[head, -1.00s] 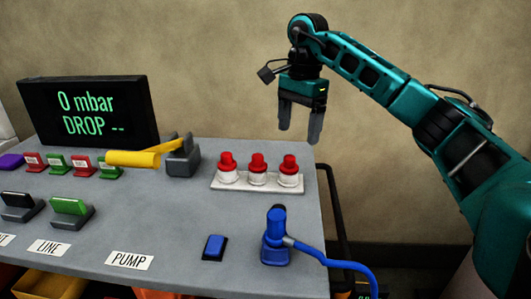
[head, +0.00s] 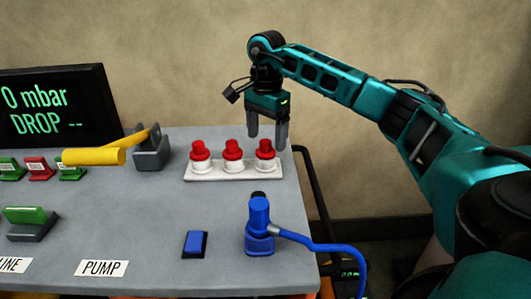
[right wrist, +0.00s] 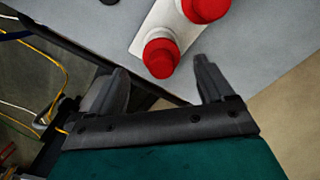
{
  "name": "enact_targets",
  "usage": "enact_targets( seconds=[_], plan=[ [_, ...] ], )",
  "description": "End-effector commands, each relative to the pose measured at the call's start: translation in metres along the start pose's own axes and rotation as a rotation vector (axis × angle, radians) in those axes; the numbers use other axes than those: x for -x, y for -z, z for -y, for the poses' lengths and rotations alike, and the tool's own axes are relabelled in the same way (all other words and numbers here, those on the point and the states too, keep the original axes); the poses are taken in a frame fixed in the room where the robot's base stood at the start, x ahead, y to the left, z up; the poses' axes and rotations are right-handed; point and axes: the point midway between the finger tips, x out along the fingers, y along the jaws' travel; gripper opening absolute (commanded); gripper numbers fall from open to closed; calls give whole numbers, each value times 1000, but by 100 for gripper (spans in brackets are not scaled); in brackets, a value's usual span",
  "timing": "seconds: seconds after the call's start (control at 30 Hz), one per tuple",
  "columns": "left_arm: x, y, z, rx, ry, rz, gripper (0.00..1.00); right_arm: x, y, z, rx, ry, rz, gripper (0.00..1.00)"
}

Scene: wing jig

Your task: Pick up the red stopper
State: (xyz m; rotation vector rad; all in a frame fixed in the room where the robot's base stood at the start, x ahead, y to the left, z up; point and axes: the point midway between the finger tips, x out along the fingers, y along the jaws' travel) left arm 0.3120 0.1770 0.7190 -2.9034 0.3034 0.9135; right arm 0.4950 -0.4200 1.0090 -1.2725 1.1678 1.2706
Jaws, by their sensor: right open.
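Three red stoppers sit upright in a row on white bases on a white strip (head: 240,171). They are the left stopper (head: 199,150), the middle stopper (head: 232,149) and the right stopper (head: 265,148). My right gripper (head: 268,142) is open and empty, pointing down just behind and above the right stopper in the head view. In the right wrist view the nearest red stopper (right wrist: 160,58) lies ahead of and between the open fingers (right wrist: 165,85), apart from them. A second stopper shows in part at the top edge. My left gripper is not in view.
The grey bench top (head: 170,215) carries a blue connector (head: 259,222) with a blue hose, a blue switch (head: 195,244), a yellow-handled lever (head: 95,156) and a black display (head: 50,105) reading "0 mbar DROP --". The bench's right edge is close to the strip.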

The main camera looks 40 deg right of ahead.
Motion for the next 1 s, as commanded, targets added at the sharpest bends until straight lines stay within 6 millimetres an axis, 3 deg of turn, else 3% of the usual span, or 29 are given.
enact_targets(
  seconds=[0.2, 0.5, 1.0],
  plan=[
    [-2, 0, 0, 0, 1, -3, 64, -31, 0, 1, 0, -2, 1, 81],
    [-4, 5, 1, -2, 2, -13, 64, -35, 0, 1, 0, 0, 0, 81],
    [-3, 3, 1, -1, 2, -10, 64, -35, 0, 1, 0, 0, 0, 33]
  ],
)
